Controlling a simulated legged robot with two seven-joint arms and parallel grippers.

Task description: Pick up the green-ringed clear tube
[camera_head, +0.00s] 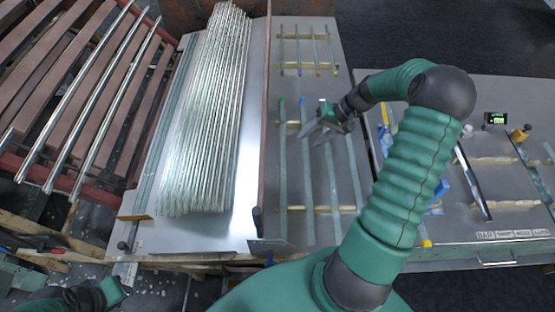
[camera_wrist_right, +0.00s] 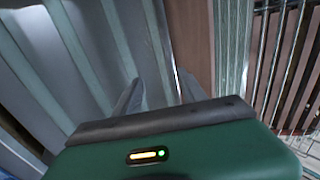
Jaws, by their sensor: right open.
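Several clear tubes lie lengthwise across wooden bars on the grey table in the head view. The leftmost long tube (camera_head: 283,165) has a small greenish mark at its far end, and its neighbour has a bluish one. The marks are too small for me to be sure which tube is green-ringed. My right gripper (camera_head: 318,134) is open and empty above the tubes, near their far ends. In the right wrist view, its two grey fingers (camera_wrist_right: 160,95) stand apart with pale tube strips beyond them. My left gripper (camera_head: 118,286) is partly visible at the bottom left; its fingers are unclear.
A dense bundle of clear rods (camera_head: 208,110) lies left of a brown divider (camera_head: 267,110). Shorter tubes with coloured ends (camera_head: 300,55) lie farther back. A right-hand bench (camera_head: 500,185) holds tools and a green display (camera_head: 496,118). A slatted rack (camera_head: 60,90) stands far left.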

